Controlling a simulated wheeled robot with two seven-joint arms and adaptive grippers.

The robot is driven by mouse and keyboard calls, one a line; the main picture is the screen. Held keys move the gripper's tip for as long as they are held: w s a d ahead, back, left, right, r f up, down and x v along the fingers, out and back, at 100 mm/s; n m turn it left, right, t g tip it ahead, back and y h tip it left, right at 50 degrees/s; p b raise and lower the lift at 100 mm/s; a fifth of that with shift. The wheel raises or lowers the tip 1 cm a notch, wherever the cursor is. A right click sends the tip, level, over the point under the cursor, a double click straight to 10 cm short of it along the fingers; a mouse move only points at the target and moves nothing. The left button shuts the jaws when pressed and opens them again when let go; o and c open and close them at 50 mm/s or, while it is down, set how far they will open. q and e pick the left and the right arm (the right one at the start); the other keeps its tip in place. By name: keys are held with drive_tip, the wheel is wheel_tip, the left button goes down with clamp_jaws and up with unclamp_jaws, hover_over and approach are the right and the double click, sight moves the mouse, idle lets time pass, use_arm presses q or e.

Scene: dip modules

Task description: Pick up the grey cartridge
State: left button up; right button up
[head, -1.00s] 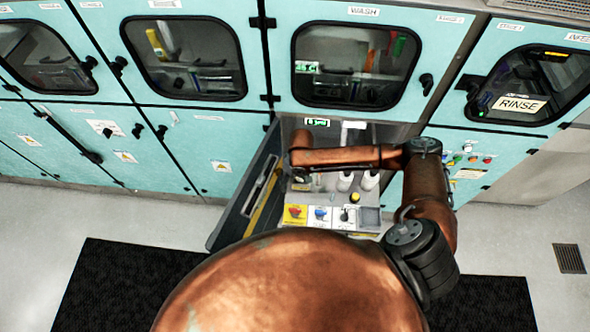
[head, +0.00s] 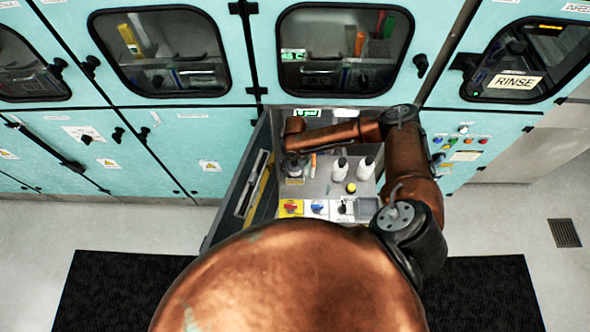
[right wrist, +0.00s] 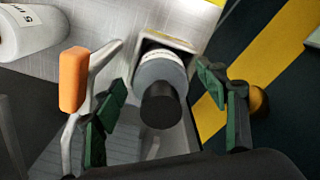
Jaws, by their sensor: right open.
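In the right wrist view, the grey cartridge (right wrist: 160,72) is a grey cylinder with a dark round end, standing in a pale square-rimmed holder (right wrist: 185,43). My right gripper (right wrist: 163,80) is open, with one finger on either side of the cartridge and visible gaps between. In the head view my right gripper (head: 293,165) is a small dark shape at the drawer's left side, and the cartridge cannot be made out clearly there. My left gripper is not in view.
An orange-handled tool (right wrist: 73,80) is close beside the left finger. White bottles (head: 340,168) stand to the right in the open drawer, with a yellow-topped item (head: 351,188) nearby. The drawer's left wall (head: 240,185) is near the gripper.

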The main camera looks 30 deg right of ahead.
drive_tip(key=shift+w+f, duration=0.1)
drive_tip(key=shift+f, duration=0.25)
drive_tip(key=shift+c, duration=1.2)
drive_tip(key=c, duration=0.3)
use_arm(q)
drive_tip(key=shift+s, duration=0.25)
use_arm(e)
drive_tip(key=shift+r, duration=0.1)
drive_tip(key=c, duration=0.9)
